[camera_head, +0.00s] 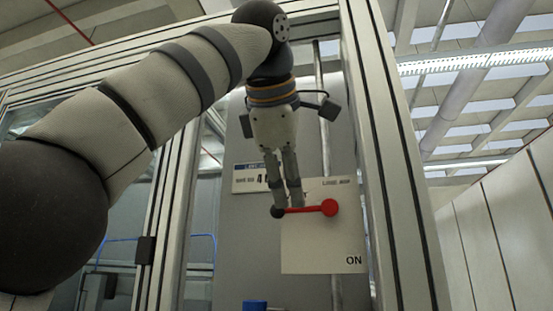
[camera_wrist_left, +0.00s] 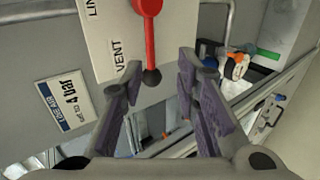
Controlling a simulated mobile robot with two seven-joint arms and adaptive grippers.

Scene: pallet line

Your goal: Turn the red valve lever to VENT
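The red valve lever (camera_head: 312,209) sits on a pale plate (camera_head: 320,245) and points left from its round pivot, nearly level, with a black knob at its free end. The VENT lettering is partly hidden behind my fingers, just above the lever's knob end; ON is at the plate's lower right. In the left wrist view the lever (camera_wrist_left: 150,38) runs down beside the word VENT. My left gripper (camera_head: 287,206) is at the knob end. Its fingers (camera_wrist_left: 160,68) are apart, with the knob between their tips and gaps showing on both sides. My right gripper is not in view.
A LINE AIR sign (camera_head: 250,178) reading 4 bar is left of the plate. An aluminium frame post (camera_head: 390,160) stands close on the right, and a thin vertical pipe runs behind the plate. A blue part (camera_head: 255,306) is below.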

